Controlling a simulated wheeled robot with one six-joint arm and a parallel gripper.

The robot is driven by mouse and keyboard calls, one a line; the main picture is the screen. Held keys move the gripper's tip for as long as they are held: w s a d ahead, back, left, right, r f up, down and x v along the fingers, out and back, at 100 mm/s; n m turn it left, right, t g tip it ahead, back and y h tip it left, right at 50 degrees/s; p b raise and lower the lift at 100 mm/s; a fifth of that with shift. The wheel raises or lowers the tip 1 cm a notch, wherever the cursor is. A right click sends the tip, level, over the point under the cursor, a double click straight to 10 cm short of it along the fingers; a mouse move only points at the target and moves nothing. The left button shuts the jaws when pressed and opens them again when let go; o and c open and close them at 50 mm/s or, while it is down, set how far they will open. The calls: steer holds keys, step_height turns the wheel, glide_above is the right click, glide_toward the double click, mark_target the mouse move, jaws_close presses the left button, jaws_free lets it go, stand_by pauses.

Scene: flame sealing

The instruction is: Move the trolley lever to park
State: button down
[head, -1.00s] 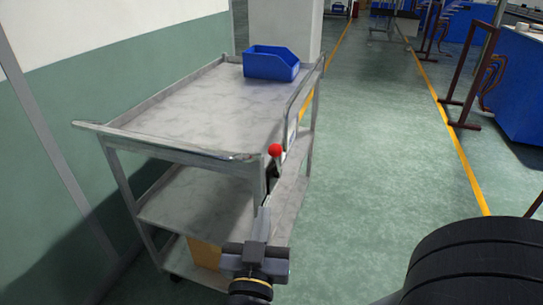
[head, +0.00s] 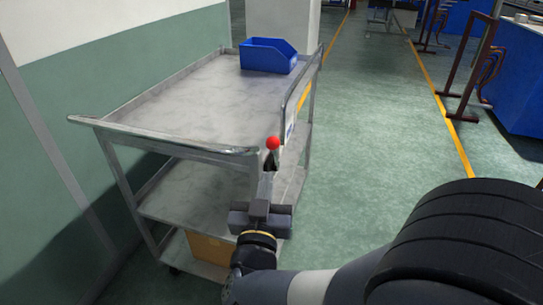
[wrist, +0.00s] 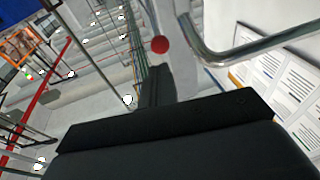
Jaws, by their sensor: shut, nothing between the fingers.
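The metal trolley (head: 190,90) stands at left centre in the head view, with several shelves. Its lever has a red ball knob (head: 273,143) at the near right corner, just below the top shelf's level. The knob also shows in the wrist view (wrist: 160,45), just beyond the dark fingers and beside a chrome rail. My gripper (head: 265,178) is shut and empty, pointing at the lever just below the knob. Its fingers overlap the lower lever in the head view, so I cannot tell whether they touch it. The lever's lower part is hidden.
A blue bin (head: 268,55) sits at the far end of the top shelf. A cardboard box (head: 208,248) is on the bottom shelf. Open green floor (head: 380,130) lies to the right.

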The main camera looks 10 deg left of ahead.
mark_target(274, 143)
steer(key=x, duration=0.7)
steer(key=shift+w+d+r+p, duration=0.1)
steer(key=shift+w+r+p, duration=0.3)
steer(key=shift+w+r, duration=0.5)
steer(key=shift+f, duration=0.1)
